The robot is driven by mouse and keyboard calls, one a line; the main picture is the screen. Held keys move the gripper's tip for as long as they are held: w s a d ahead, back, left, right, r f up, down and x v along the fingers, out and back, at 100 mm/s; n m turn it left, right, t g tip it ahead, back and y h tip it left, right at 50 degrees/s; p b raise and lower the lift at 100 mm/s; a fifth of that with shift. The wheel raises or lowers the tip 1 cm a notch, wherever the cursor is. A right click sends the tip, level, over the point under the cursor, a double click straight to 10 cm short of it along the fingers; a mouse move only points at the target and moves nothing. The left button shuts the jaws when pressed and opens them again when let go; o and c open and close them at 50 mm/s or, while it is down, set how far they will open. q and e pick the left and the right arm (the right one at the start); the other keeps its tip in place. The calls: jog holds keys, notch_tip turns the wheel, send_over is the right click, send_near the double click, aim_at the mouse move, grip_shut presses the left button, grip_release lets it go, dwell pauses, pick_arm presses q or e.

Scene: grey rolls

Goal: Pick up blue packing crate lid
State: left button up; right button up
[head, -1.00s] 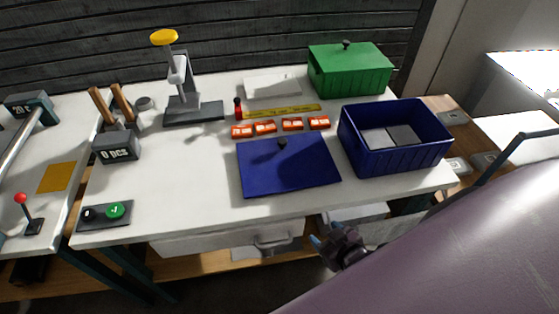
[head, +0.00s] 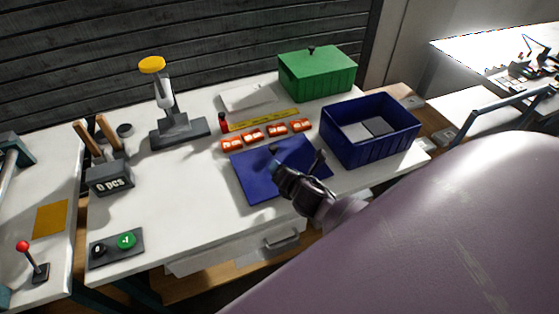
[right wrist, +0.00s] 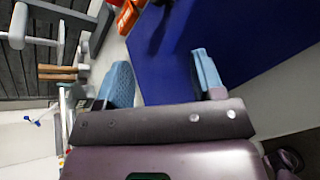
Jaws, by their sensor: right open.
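The blue crate lid (head: 250,182) lies flat on the white table, with a small dark knob (head: 273,149) near its far edge. My right gripper (head: 297,163) is over the lid, on the near side of the knob, with its arm hiding the lid's near right part. In the right wrist view the gripper's blue fingers are wide apart (right wrist: 163,75) with nothing between them, and the lid (right wrist: 235,40) spreads beyond them. A dark shape, which looks like the knob and its shadow, lies ahead of the fingers. My left gripper is not in view.
The open blue crate (head: 375,148) stands to the right of the lid. Several orange-red parts (head: 253,136) and a yellow ruler (head: 265,120) lie behind it. A green lidded crate (head: 318,75) stands farther back.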

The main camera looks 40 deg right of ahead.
aim_at(274, 149)
jog(key=n, duration=0.1)
jog(key=w+d+n, duration=0.1)
jog(key=n, duration=0.1)
jog(key=d+r+n+h, duration=0.1)
jog(key=n, duration=0.1)
jog(key=shift+w, duration=0.25)
jog(key=shift+w+d+f+n, duration=0.1)
jog(key=shift+w+n, duration=0.1)
jog(key=shift+n, duration=0.1)
jog(key=x, duration=0.5)
jog(key=shift+a+b+x, duration=0.1)
jog(key=shift+b+x, duration=0.1)
jog(key=shift+x, duration=1.15)
jog(key=shift+a+b+x, duration=0.15)
jog(key=shift+b+x, duration=0.05)
jog(key=shift+x, duration=1.2)
jog(key=shift+w, duration=0.1)
jog(key=c, duration=1.1)
